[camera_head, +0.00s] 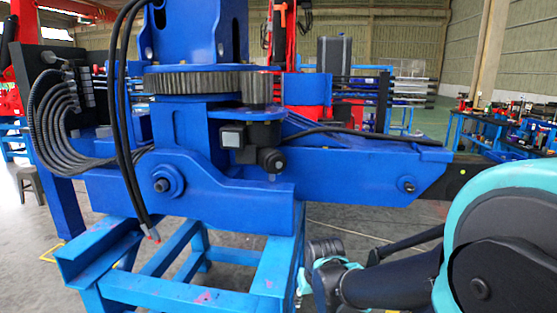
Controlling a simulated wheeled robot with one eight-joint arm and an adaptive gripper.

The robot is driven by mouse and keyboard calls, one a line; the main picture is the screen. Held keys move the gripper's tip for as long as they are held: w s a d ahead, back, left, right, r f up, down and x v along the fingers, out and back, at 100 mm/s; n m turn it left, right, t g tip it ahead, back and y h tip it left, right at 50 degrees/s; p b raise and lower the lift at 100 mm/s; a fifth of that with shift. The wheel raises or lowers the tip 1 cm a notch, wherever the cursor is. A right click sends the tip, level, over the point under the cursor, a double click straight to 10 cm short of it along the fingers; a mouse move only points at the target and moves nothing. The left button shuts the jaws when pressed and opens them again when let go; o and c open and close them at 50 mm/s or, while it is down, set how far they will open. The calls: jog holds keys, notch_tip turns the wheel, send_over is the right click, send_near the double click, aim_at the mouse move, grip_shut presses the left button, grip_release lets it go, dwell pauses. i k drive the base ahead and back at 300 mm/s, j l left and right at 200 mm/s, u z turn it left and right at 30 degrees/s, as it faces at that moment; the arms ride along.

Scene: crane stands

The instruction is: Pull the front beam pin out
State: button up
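A blue crane beam (340,175) runs across the middle of the view above a lighter blue stand. A small round pin head (408,185) shows on the beam's side near its right end, seated in the plate. A larger round bolt or pin head (162,185) sits in a boss on the left part of the crane. I cannot tell from its looks which of them is the front beam pin. My teal and dark arm reaches in from the lower right, below the beam and apart from the right pin head. My gripper's fingers do not show.
The blue stand (200,293) fills the lower left. Black hoses (130,130) hang in front of the crane's left side. A dark inner beam (462,172) extends from the right end. Workbenches (510,135) stand behind at right. Open grey floor lies below the beam.

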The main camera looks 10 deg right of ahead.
aim_at(410, 189)
jog(key=k+z, duration=0.1)
jog(key=z, duration=1.05)
jog(key=l+u, duration=0.1)
jog(key=u, duration=0.3)
jog(key=k+u, duration=0.1)
jog(key=u, duration=0.25)
jog(key=k+l+u, duration=0.1)
jog(key=u, duration=0.3)
jog(key=k+l+u, duration=0.1)
jog(key=u, duration=0.25)
jog(key=z, duration=1.35)
